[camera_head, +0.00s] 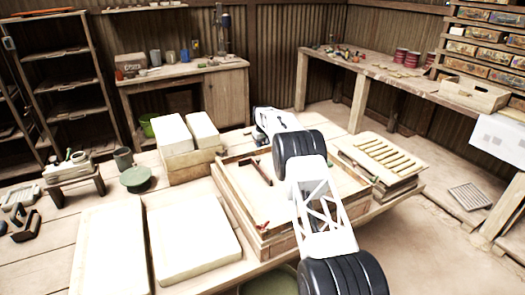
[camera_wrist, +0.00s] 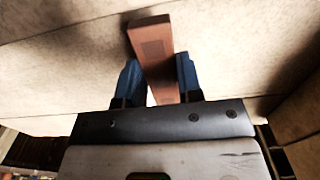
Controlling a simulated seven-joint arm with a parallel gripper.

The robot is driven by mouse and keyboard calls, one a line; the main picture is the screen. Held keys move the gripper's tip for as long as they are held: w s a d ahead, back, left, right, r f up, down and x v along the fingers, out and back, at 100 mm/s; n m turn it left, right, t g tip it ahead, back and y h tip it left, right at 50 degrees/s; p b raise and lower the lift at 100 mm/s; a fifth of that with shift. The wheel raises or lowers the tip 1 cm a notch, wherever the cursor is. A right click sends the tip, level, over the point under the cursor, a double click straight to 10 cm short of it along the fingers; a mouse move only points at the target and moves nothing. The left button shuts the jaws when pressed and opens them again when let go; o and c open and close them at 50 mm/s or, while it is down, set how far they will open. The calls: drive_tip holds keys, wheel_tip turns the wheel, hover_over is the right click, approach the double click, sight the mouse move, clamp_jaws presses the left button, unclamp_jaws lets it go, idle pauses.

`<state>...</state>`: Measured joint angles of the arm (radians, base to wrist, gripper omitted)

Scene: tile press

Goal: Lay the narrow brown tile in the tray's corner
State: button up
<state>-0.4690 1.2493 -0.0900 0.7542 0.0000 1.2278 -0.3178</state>
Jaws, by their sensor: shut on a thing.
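The narrow brown tile (camera_wrist: 152,38) is between the blue fingers of my gripper (camera_wrist: 158,63) in the wrist view. My gripper is shut on it, and its far end sticks out beyond the fingertips, slightly tilted to the left. A pale surface with seams lies behind it; the gap to that surface cannot be told. In the head view, the square wooden tray (camera_head: 225,190) stands on the table, partly hidden by my arm. My arm reaches across it toward its far side. The fingers and held tile cannot be made out there.
A dark reddish bar (camera_head: 262,171) and a small red item (camera_head: 263,225) lie in the tray. Pale blocks (camera_head: 186,132) stand behind it at left. Large pale slabs (camera_head: 192,240) lie left. A slatted stack (camera_head: 383,158) stands right. A green bowl (camera_head: 136,179) is farther left.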

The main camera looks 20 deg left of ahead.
wheel_tip(320, 180, up, 7)
drive_tip(key=shift+f, duration=0.15)
idle(0.7)
drive_tip(key=shift+d, duration=0.1)
drive_tip(key=shift+d+r, duration=0.45)
drive_tip(key=shift+d, duration=0.1)
drive_tip(key=s+d+r+m, duration=0.2)
drive_tip(key=d+r, duration=0.3)
drive_tip(key=d, duration=0.5)
drive_tip(key=s+d+r+m, duration=0.15)
drive_tip(key=d+r, duration=0.35)
drive_tip(key=d, duration=0.5)
drive_tip(key=s+d+r+m, duration=0.15)
drive_tip(key=d+r, duration=0.35)
drive_tip(key=d, duration=0.5)
drive_tip(key=s+d+r+m, duration=0.2)
drive_tip(key=s+d+r, duration=0.2)
drive_tip(key=s+d, duration=0.6)
drive_tip(key=s+d+r+m, duration=0.2)
drive_tip(key=s+d+r, duration=0.2)
drive_tip(key=s+d, duration=0.7)
drive_tip(key=d, duration=0.4)
drive_tip(key=shift+s+d, duration=0.2)
drive_tip(key=shift+s, duration=0.1)
